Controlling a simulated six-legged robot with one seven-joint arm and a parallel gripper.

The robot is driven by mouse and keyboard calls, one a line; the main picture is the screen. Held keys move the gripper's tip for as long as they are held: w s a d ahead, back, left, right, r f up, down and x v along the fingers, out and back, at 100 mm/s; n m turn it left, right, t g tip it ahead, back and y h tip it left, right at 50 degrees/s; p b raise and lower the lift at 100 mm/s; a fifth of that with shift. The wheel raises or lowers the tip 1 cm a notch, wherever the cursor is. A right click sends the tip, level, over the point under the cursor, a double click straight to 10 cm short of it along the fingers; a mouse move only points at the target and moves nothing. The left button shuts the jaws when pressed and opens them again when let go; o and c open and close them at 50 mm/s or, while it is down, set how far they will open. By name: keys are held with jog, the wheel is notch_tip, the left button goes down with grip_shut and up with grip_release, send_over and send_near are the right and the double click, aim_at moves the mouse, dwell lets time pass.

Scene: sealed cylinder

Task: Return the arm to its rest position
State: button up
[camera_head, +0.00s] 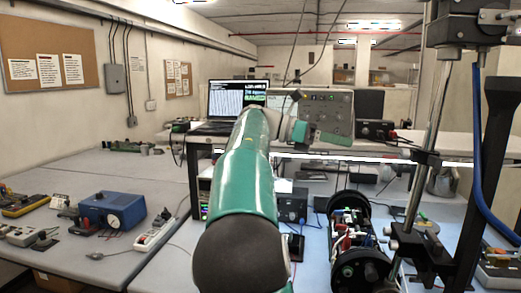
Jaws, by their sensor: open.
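My green and white arm (245,170) rises from the bottom middle of the view and reaches forward over the bench. Its wrist bends to the right at the far end. My gripper (338,139) is there, small in the view, in front of the grey instrument box and above the bench. It is open, and I see nothing held in it. The fine shape of its fingers is hard to make out. A cylinder assembly (352,238) with black round ends and exposed electronics lies on the light blue bench, nearer and to the right of my arm.
A metal stand (425,150) with a black clamp and blue hose rises at the right. A laptop (238,98) and a grey instrument (326,108) stand on the raised shelf behind. A blue box (112,209), power strip (154,232) and meters occupy the left table.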

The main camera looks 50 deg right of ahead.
jog(key=shift+f, duration=0.15)
jog(key=w+a+f+m+t+y, duration=0.1)
jog(key=w+a+f+t, duration=0.2)
jog(key=a+f+t, duration=0.5)
jog(key=w+a+f+m+t, duration=0.1)
jog(key=w+a+f+t, duration=0.35)
jog(key=a+f, duration=0.4)
jog(key=s+a+f+m+t+y, duration=0.1)
jog(key=a+f, duration=0.3)
jog(key=a, duration=0.6)
jog(key=s+a+f+m+t+y, duration=0.2)
jog(key=a+f, duration=0.3)
jog(key=a, duration=0.4)
jog(key=s+a+f+m+t+y, duration=0.1)
jog(key=a+f+m+t+y, duration=0.2)
jog(key=a, duration=0.7)
jog(key=shift+s+a+f+t+y, duration=0.35)
jog(key=shift+f+t, duration=0.2)
jog(key=shift+f, duration=0.3)
jog(key=shift+d, duration=0.1)
jog(key=shift+c, duration=1.2)
jog(key=shift+d+m, duration=0.15)
jog(key=shift+m, duration=0.15)
